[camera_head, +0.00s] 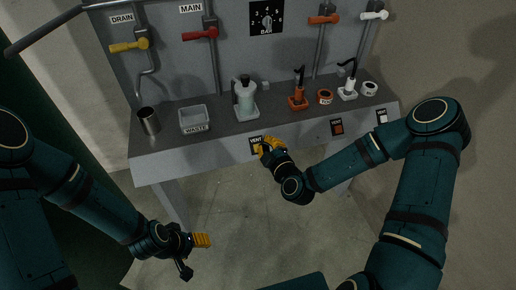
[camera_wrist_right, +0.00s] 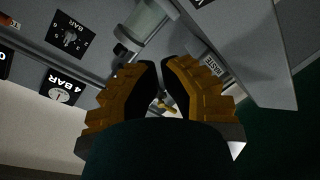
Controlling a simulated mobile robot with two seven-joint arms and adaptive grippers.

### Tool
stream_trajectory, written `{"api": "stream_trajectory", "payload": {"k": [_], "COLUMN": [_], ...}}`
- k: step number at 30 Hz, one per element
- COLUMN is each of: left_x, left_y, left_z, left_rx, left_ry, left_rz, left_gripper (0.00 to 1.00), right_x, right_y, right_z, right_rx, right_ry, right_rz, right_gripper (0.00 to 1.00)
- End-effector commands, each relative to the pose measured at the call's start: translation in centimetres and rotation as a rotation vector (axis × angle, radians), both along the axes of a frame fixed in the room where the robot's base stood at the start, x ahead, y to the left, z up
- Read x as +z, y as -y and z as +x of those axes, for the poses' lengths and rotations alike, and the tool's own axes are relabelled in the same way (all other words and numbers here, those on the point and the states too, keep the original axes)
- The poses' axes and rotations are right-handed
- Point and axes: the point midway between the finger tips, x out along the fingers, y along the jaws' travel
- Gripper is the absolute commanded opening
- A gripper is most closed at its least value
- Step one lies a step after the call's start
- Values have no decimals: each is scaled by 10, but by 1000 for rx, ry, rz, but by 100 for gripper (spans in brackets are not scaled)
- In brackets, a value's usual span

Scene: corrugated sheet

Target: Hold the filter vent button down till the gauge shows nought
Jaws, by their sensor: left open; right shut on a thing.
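The yellow vent button plate (camera_head: 256,145), marked VENT, is on the bench's front face. My right gripper (camera_head: 268,145) is in front of it and partly covers it; I cannot tell whether it touches the button. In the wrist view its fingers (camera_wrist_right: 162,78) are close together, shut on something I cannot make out. The filter, a pale jar (camera_head: 245,97), stands on the bench above. A BAR dial (camera_head: 266,18) is on the back panel; it also shows in the wrist view (camera_wrist_right: 68,35), beside a 4 BAR gauge (camera_wrist_right: 60,95). My left gripper (camera_head: 200,241) is open and low, away from the bench.
A WASTE box (camera_head: 194,119) and a metal cup (camera_head: 149,121) stand left of the filter. Orange (camera_head: 298,100) and white (camera_head: 348,88) fittings stand to its right. Other vent plates, orange (camera_head: 337,127) and white (camera_head: 382,116), are further right.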

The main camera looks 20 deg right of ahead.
Motion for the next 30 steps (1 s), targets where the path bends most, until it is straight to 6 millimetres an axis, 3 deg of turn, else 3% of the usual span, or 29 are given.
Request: {"api": "stream_trajectory", "payload": {"k": [18, 30], "left_x": [-42, -51], "left_y": [1, 1], "left_z": [-6, -4], "left_rx": [-14, -12], "left_ry": [-14, -8], "left_rz": [-3, -2], "left_gripper": [58, 58], "right_x": [-53, -61], "right_y": [-2, -2], "right_z": [50, 61], "right_rx": [0, 0], "right_ry": [-1, -1], "right_rz": [-2, 1], "right_gripper": [0, 0]}}
